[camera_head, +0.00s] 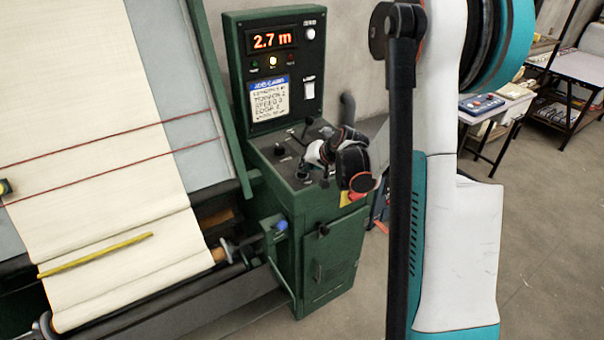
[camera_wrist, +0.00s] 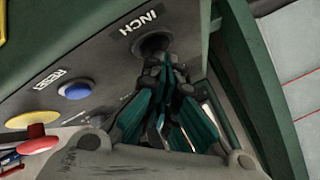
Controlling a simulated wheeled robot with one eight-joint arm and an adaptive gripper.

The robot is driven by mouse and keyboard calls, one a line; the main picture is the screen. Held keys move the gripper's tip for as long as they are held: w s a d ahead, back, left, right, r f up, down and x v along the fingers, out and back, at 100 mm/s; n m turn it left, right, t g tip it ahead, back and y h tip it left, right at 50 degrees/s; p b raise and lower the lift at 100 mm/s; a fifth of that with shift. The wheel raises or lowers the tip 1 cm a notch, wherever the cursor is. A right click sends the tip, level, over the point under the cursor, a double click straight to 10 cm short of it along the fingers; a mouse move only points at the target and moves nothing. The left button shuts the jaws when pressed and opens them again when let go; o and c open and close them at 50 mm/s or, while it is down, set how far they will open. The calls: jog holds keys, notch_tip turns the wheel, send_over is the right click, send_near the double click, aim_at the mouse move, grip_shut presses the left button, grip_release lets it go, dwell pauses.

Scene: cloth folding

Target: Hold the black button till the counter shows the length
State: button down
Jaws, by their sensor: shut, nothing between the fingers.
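The black button (camera_wrist: 152,45), marked INCH, is on the sloping top of the green console (camera_head: 325,245). In the wrist view my gripper (camera_wrist: 165,68) is shut and empty, with its fingertips at the button and hiding part of it. They look to be touching it; I cannot tell how far it is pressed. In the head view my gripper (camera_head: 308,168) is over the console top, and the button is hard to make out there. The counter (camera_head: 272,40) reads 2.7 m in orange digits. An amber lamp (camera_head: 272,62) glows below it.
A blue RESET button (camera_wrist: 75,90) and a red mushroom button (camera_wrist: 38,140) on yellow are beside the black one. A job card (camera_head: 269,99) and a white rocker switch (camera_head: 309,91) are on the panel. Cream cloth (camera_head: 105,130) lies over the machine at left.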

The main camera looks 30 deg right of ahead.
jog(key=shift+r+p, duration=0.35)
jog(key=shift+r, duration=0.4)
jog(key=shift+r, duration=0.1)
notch_tip(320, 180, up, 5)
jog(key=p, duration=0.3)
jog(key=shift+s+a, duration=0.1)
dwell(0.3)
